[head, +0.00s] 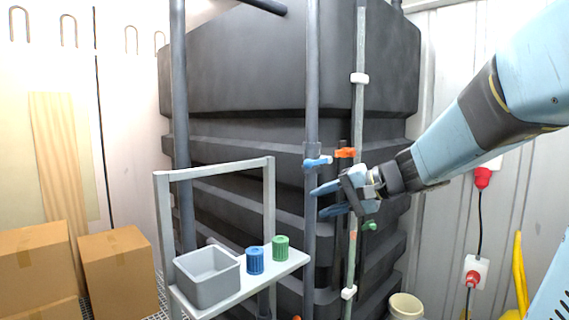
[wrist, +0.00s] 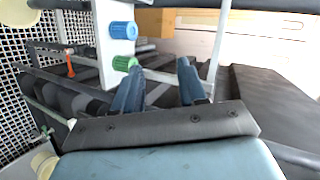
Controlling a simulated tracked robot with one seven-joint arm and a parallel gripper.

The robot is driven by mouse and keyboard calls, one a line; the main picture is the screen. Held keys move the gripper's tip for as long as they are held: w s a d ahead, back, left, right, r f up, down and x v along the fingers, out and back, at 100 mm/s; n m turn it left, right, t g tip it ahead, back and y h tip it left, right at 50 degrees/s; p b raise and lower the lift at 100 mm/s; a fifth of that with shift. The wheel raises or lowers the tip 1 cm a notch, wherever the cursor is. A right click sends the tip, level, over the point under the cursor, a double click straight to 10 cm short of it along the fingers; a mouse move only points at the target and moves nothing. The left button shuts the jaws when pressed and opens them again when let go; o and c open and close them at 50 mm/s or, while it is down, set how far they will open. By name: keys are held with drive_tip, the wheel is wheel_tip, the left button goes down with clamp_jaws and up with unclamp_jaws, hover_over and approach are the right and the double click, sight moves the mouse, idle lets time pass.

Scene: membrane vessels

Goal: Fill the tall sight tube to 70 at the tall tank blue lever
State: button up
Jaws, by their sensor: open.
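The blue lever (head: 318,162) sits on a grey vertical pipe (head: 312,80) in front of the large black ribbed tank (head: 240,70). It points to the right, roughly level. The tall sight tube (head: 359,110) stands just right of it, with white clips; I cannot read a scale or a liquid level. My gripper (head: 317,202) is open and empty, its blue fingers pointing left, a little below the blue lever and apart from it in the picture. The fingers also show in the wrist view (wrist: 158,68), with nothing between them. I cannot make out the blue lever there.
An orange lever (head: 345,153) and a green lever (head: 370,226) are close to my gripper. A shelf (head: 290,266) holds a grey bin (head: 207,276), a blue cap (head: 255,260) and a green cap (head: 280,246). Cardboard boxes (head: 118,272) stand left; a cream bucket (head: 405,306) stands low right.

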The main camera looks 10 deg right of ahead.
sight(318, 163)
drive_tip(key=w+d+r+m+t, duration=0.5)
drive_tip(key=w+d+t, duration=0.2)
drive_tip(key=w+d, duration=0.3)
drive_tip(key=x, duration=1.3)
drive_tip(key=shift+w+a, duration=0.25)
drive_tip(key=shift+a, duration=0.05)
drive_tip(key=shift+c, duration=0.4)
drive_tip(key=shift+f, duration=0.1)
clamp_jaws()
